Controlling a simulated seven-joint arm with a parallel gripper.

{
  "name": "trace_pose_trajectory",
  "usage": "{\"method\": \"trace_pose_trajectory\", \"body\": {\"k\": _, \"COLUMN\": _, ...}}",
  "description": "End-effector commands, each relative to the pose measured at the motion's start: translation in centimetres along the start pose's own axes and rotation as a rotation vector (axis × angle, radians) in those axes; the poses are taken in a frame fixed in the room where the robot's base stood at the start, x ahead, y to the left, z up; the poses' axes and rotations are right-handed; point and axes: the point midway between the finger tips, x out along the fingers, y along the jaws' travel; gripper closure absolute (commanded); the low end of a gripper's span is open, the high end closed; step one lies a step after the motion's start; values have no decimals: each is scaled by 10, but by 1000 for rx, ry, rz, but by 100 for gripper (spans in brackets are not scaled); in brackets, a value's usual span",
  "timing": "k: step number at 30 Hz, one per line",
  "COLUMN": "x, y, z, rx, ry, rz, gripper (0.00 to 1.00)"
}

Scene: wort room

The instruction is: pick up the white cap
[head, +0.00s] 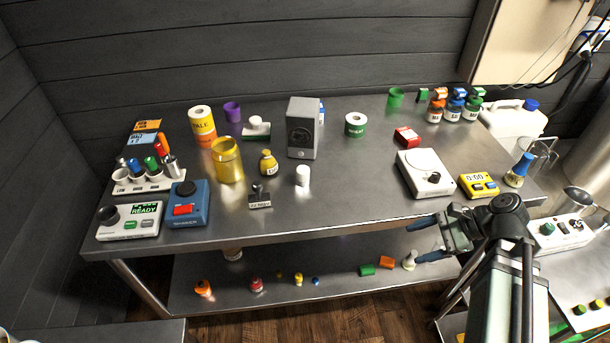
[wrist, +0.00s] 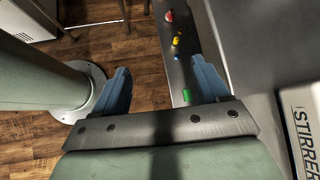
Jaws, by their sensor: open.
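A small white cylinder (head: 302,176), which looks like the white cap, stands upright on the steel table near its middle in the head view. It is right of the small yellow bottle (head: 268,162) and in front of the grey box (head: 303,128). My gripper (head: 420,240) is at the table's front edge, well to the right of the white cap and apart from it. Its two blue fingers are spread and empty. In the wrist view my gripper (wrist: 160,68) is open over the floor and lower shelf. The white cap does not show there.
A dark stamp (head: 260,198) is left of the cap. A white stirrer (head: 426,174) and yellow timer (head: 478,186) stand at the table's right. A yellow jar (head: 228,160) stands at left. Bare steel lies right of the cap. A lower shelf (head: 330,285) holds small items.

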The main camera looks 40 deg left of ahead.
Motion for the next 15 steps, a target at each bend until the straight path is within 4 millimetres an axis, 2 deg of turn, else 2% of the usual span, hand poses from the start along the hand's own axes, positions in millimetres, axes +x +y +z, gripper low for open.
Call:
{"method": "trace_pose_trajectory", "body": {"k": 1, "x": -7, "y": -7, "z": 14, "rx": -8, "ry": -10, "rz": -6, "gripper": 26}}
{"method": "trace_pose_trajectory", "body": {"k": 9, "x": -29, "y": -37, "z": 78, "rx": -93, "ry": -38, "rz": 5, "gripper": 26}}
{"method": "trace_pose_trajectory", "body": {"k": 12, "x": -28, "y": -54, "z": 102, "rx": -201, "ry": -11, "rz": 30, "gripper": 26}}
{"method": "trace_pose_trajectory", "body": {"k": 15, "x": -19, "y": -71, "z": 117, "rx": -344, "ry": 37, "rz": 68, "gripper": 26}}
